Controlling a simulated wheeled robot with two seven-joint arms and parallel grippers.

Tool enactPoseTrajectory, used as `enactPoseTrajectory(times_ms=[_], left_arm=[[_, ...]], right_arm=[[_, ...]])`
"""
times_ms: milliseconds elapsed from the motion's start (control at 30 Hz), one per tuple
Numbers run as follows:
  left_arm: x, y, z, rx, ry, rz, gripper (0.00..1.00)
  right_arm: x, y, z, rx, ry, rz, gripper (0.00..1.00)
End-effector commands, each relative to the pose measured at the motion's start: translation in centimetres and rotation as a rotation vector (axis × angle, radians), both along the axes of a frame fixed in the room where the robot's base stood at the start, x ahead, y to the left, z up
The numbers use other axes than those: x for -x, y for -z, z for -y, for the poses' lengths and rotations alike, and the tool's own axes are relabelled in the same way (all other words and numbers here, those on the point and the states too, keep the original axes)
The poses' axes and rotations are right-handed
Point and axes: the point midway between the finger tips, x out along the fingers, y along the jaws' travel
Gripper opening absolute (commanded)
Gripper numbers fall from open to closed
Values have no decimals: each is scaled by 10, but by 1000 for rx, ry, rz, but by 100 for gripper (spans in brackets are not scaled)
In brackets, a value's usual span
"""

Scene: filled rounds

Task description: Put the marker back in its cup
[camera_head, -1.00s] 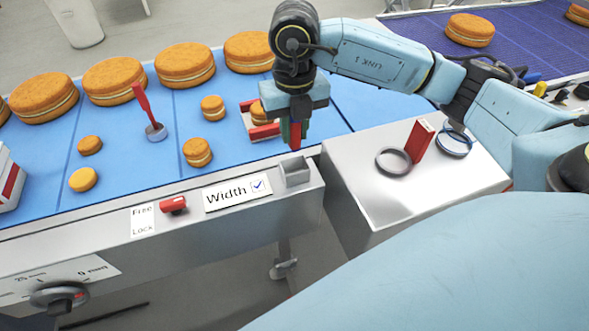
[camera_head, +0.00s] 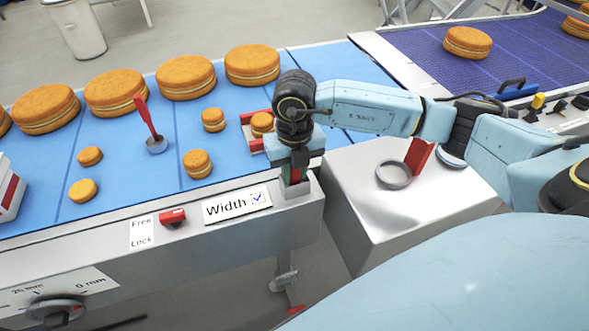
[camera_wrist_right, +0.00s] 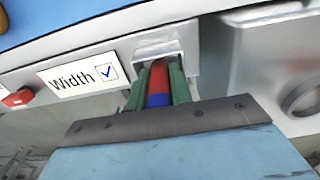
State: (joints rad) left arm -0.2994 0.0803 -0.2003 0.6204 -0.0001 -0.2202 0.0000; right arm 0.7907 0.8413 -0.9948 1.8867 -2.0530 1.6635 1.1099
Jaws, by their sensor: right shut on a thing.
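The marker is red with a blue band and shows between the green fingers of my right gripper (camera_head: 294,180), which is shut on it; it shows clearly in the right wrist view (camera_wrist_right: 158,85). The cup (camera_head: 296,193) is a small square metal holder on the front rail, right of the Width sign. It also shows in the right wrist view (camera_wrist_right: 158,47). The marker points down at the cup's opening, with the fingertips close to the rim. Whether its lower end is inside is hidden. My left gripper is not in view.
The Width sign (camera_head: 236,205) and a red lever (camera_head: 172,216) are left of the cup. The blue belt (camera_head: 110,190) behind carries several cakes and a red-handled tool (camera_head: 148,120). A metal box (camera_head: 400,215) with a grey ring (camera_head: 394,175) stands at right.

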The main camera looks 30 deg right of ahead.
Motion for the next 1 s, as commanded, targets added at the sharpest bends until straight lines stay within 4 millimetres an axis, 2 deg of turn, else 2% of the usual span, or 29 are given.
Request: enactPoseTrajectory(times_ms=[67,100,267,467,567,1000], left_arm=[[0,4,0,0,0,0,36],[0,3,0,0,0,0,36],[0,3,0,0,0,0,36],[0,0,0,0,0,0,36],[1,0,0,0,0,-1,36],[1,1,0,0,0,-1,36]], right_arm=[[0,4,0,0,0,0,0],[0,4,0,0,0,0,24],[0,3,0,0,0,0,43],[0,2,0,0,0,0,43],[-1,-8,0,0,-1,3,43],[1,-102,-2,2,-1,5,43]])
